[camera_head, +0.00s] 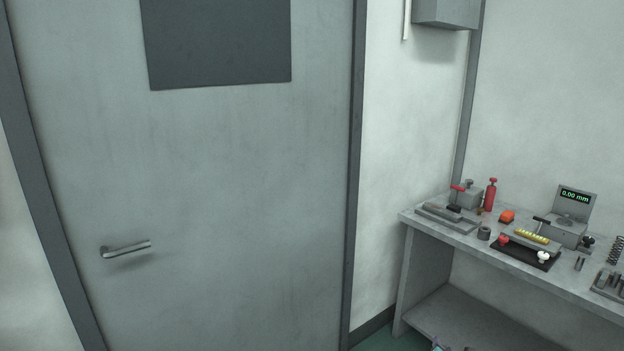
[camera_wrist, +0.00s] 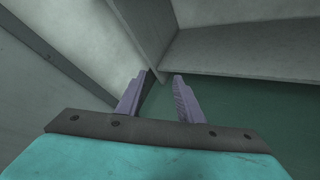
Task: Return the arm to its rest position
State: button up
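My gripper (camera_wrist: 164,78) shows in the wrist view with its two grey-purple fingers apart and nothing between them. It hangs over the green floor (camera_wrist: 222,118), in front of the lower part of a grey bench (camera_wrist: 230,50). In the head view only a small tip of what looks like my arm shows at the bottom edge, below the bench's lower shelf. The rest of the arm is out of that view.
A closed grey door (camera_head: 230,200) with a lever handle (camera_head: 125,249) fills the left. The workbench (camera_head: 420,219) at right carries a gauge with a display (camera_head: 575,196), a black tray (camera_head: 510,255), a red bottle (camera_head: 490,196) and small parts. The floor by the bench looks clear.

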jog(key=s+a+f+m+g+p, duration=0.2)
jog(key=s+a+f+m+g, duration=0.7)
jog(key=s+a+f, duration=0.9)
jog(key=s+a+f+m+g+y, duration=0.1)
jog(key=s+a+m+g, duration=0.2)
jog(key=s+m, duration=0.2)
jog(key=s+a+f+m+g+y, duration=0.1)
jog(key=s+m, duration=0.5)
jog(key=s, duration=0.6)
jog(key=s+a+f+m+g+y, duration=0.1)
jog(key=s+a+m+g, duration=0.3)
jog(key=s, duration=0.4)
jog(key=shift+s+a+m+g+y, duration=0.15)
jog(key=shift+a+m+g+y, duration=0.3)
jog(key=shift+m, duration=0.45)
